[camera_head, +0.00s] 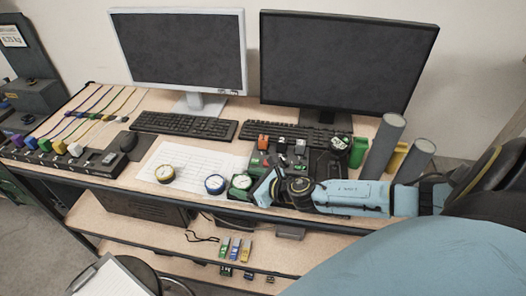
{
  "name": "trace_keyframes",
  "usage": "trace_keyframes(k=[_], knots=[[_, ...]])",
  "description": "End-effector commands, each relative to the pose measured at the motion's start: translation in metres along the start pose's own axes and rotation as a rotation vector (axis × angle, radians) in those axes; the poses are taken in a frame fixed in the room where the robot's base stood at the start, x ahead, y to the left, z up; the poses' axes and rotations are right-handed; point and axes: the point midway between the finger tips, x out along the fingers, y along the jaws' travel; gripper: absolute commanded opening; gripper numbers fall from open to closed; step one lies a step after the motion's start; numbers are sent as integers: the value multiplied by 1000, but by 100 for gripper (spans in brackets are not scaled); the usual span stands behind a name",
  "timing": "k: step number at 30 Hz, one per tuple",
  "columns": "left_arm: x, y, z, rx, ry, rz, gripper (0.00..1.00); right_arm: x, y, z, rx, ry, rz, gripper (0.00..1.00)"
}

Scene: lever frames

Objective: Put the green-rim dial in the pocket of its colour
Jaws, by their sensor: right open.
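The green-rim dial (241,182) has a white face and lies near the front edge of the desk, at the right end of a row of dials. The blue-rim dial (215,184) and the yellow-rim dial (165,174) lie to its left. My right gripper (262,187) is open, just right of the green-rim dial. Whether its fingers touch the dial cannot be told. A dark panel (262,159) with coloured parts stands behind the gripper, partly hidden by my arm. I cannot make out a green pocket for sure. My left gripper is not in view.
Two monitors (180,50) and keyboards (184,125) fill the back. Grey cylinders (382,146) stand right of the panel, close to my right arm. Coloured plugs with cables (45,146) line the left end.

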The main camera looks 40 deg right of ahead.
Motion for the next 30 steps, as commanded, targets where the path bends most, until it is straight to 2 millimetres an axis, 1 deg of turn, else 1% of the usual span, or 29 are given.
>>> trace_keyframes(k=[2, 9, 16, 21, 24, 30], knots=[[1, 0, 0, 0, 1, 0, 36, -13, 0, -3, -2, 5, 0, 74], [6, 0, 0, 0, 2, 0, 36, -56, 0, -4, -2, 5, 1, 74], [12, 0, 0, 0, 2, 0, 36, -89, 1, -4, -3, 5, 2, 74], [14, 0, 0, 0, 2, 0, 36, -105, 0, -3, 0, 4, -1, 74], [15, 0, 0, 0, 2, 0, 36, -111, 0, -2, 0, 2, 0, 74], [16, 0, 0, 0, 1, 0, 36, -116, 0, -1, -1, 1, 0, 74]])
